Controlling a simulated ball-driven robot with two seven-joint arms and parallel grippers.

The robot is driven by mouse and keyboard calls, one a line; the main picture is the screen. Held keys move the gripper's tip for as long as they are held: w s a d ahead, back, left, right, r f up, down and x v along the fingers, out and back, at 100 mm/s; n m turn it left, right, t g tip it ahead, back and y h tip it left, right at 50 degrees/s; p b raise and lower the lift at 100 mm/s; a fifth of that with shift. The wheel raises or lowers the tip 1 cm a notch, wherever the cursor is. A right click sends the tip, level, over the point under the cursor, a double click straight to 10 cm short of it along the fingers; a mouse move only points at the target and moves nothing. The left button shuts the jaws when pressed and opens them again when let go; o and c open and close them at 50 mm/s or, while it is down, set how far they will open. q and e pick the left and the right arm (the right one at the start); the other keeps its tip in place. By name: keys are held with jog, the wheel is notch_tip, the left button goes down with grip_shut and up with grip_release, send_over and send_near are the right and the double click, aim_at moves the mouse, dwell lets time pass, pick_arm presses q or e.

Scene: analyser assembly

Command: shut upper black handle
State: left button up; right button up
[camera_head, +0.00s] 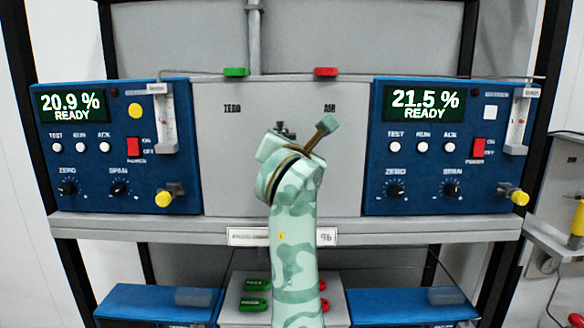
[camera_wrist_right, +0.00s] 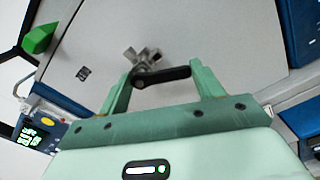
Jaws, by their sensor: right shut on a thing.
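The upper black handle (camera_wrist_right: 168,76) shows in the right wrist view as a short dark lever on a metal valve fitting (camera_wrist_right: 143,57). The fitting stands out from the grey panel between two blue analysers. My right gripper (camera_wrist_right: 158,78) is shut on the black handle, with a finger at each end of it. In the head view my right gripper (camera_head: 298,140) is in front of the middle of the grey panel. My own arm and gripper hide most of the valve there; only a small dark part shows. My left gripper is not in view.
The left blue analyser (camera_head: 90,130) reads 20.9 % and the right one (camera_head: 480,170) reads 21.5 %, both READY. A green handle (camera_head: 236,72) and a red handle (camera_head: 326,72) sit on the panel's top edge. A grey shelf (camera_head: 120,227) runs below.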

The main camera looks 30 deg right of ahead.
jog(key=m+b, duration=0.2)
jog(key=b, duration=0.1)
jog(key=f+m+b, duration=0.1)
jog(key=m+b, duration=0.2)
jog(key=b, duration=0.1)
jog(key=a+m+b, duration=0.1)
jog(key=m+b, duration=0.2)
jog(key=b, duration=0.1)
jog(key=shift+w+a+f, duration=0.1)
jog(key=shift+w+f, duration=0.25)
jog(key=shift+f, duration=0.05)
jog(key=shift+w+a+m+b, duration=0.15)
jog(key=shift+a+m+b, duration=0.05)
jog(key=shift+m+b, duration=0.95)
jog(key=shift+a+r+m+b, duration=0.15)
jog(key=shift+m+b, duration=0.4)
jog(key=shift+m, duration=0.4)
jog(key=o, duration=1)
jog(key=shift+w, duration=0.2)
jog(key=b+v, duration=0.1)
jog(key=v, duration=1.5)
jog(key=shift+s+b, duration=0.25)
jog(key=shift+b, duration=0.15)
